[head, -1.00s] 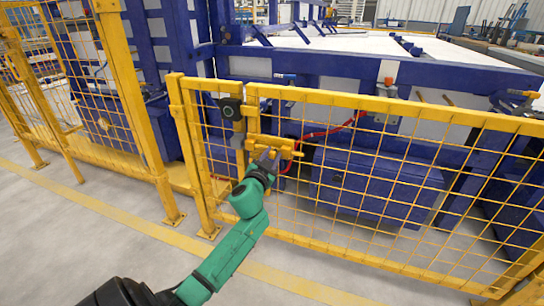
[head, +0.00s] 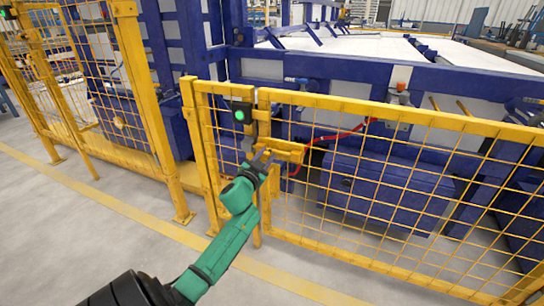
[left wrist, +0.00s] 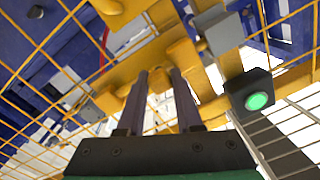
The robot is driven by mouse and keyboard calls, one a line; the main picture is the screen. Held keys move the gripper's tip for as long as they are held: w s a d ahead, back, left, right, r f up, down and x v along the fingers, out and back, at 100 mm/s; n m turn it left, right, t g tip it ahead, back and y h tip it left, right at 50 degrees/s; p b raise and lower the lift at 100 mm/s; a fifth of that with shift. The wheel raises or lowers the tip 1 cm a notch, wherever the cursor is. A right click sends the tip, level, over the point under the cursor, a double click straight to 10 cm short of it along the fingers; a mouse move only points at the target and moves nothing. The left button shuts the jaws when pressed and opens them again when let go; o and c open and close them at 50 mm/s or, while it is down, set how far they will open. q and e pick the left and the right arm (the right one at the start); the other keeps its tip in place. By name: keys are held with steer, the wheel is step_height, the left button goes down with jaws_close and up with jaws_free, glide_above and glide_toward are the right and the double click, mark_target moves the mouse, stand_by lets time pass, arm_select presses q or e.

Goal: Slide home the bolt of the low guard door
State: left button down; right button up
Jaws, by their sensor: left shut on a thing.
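The low guard door (head: 400,118) is a yellow mesh panel that stands in line with its yellow post (head: 206,150), with a narrow gap between. The yellow bolt housing (head: 286,150) is on the door's left edge. My left gripper (head: 264,158) is at the left part of the bolt. In the left wrist view its two dark fingers (left wrist: 163,78) are on either side of a yellow bolt handle (left wrist: 160,84) and shut on it. A dark switch box (head: 239,113) by the gap shows a lit green lamp, also in the left wrist view (left wrist: 257,101). My right gripper is out of view.
Blue machine frames (head: 390,180) stand behind the mesh, with a red hose (head: 335,135) between. A taller yellow fence (head: 110,110) is on the left. The grey floor (head: 110,240) in front is clear, with a yellow line.

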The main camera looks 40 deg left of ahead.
arm_select(q)
steer(key=c, duration=0.9)
jaws_free()
steer(key=shift+s+a+r, duration=0.1)
steer(key=shift+a, duration=0.1)
steer(key=o, duration=0.3)
steer(key=shift+a, duration=0.1)
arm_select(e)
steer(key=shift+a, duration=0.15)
arm_select(q)
steer(key=shift+s, duration=0.1)
steer(key=shift+s+d, duration=0.25)
steer(key=shift+s, duration=0.05)
steer(key=p+v, duration=0.2)
steer(key=v, duration=1.1)
steer(key=shift+s+d+p, duration=0.15)
steer(key=shift+s+p, duration=0.15)
steer(key=shift+s, duration=0.05)
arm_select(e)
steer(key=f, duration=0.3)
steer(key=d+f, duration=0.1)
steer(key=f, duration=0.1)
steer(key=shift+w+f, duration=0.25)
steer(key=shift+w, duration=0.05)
